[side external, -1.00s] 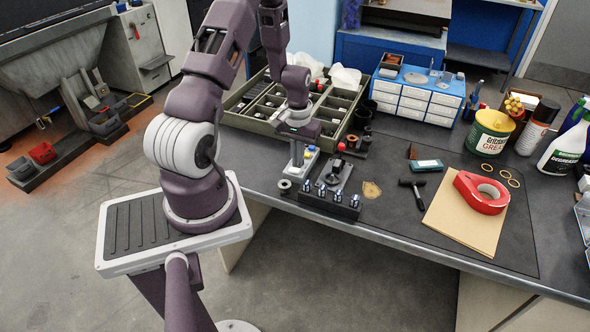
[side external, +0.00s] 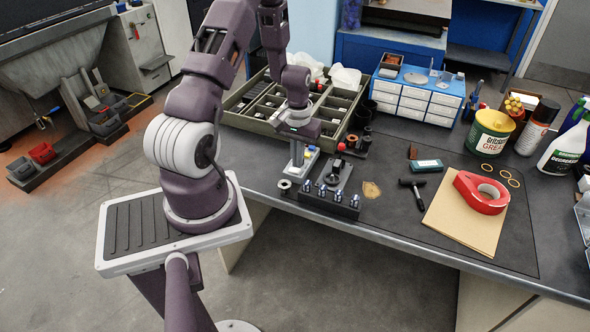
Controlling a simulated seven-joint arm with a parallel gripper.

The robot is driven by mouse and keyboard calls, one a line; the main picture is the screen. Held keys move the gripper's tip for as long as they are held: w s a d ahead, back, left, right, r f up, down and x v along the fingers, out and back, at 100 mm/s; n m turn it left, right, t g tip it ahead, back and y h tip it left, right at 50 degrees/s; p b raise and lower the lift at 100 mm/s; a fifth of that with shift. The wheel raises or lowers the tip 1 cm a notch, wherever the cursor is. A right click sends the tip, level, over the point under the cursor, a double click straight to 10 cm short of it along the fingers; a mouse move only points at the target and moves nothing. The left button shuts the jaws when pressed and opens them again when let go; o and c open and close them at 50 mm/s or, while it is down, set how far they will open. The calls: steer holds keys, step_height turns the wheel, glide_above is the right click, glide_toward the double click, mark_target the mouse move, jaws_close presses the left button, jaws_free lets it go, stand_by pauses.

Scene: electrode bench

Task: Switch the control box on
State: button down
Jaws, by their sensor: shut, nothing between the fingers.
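The control box (side external: 311,155) is a small pale box with coloured buttons, on the bench beside the dark block. My gripper (side external: 297,163) is shut and empty, pointing down at the box's left part. The fingertips look to be at or just above its top; I cannot tell whether they touch it. The fingers hide part of the box, and its switch position is too small to read.
A dark block (side external: 345,209) with several metal posts stands just in front. A divided green tray (side external: 247,123) lies behind my gripper. A red tape roll (side external: 467,187) lies on brown paper at right.

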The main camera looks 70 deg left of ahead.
steer(key=shift+f, duration=0.95)
stand_by(0.7)
steer(key=shift+r, duration=3.55)
step_height(320, 180, up, 7)
steer(key=m, duration=0.2)
glide_above(298, 170)
steer(key=w+d, duration=0.2)
steer(key=d, duration=0.2)
steer(key=s+d+r+m+t+y, duration=0.1)
steer(key=d+r+m+t, duration=0.15)
steer(key=d+r, duration=0.75)
steer(key=s+d+r+m+t+h, duration=0.1)
steer(key=s+d+r+m+t, duration=0.2)
steer(key=s+d+r, duration=0.5)
steer(key=s+d+m, duration=0.1)
steer(key=s+d, duration=0.2)
steer(key=s, duration=0.2)
steer(key=shift+r, duration=0.4)
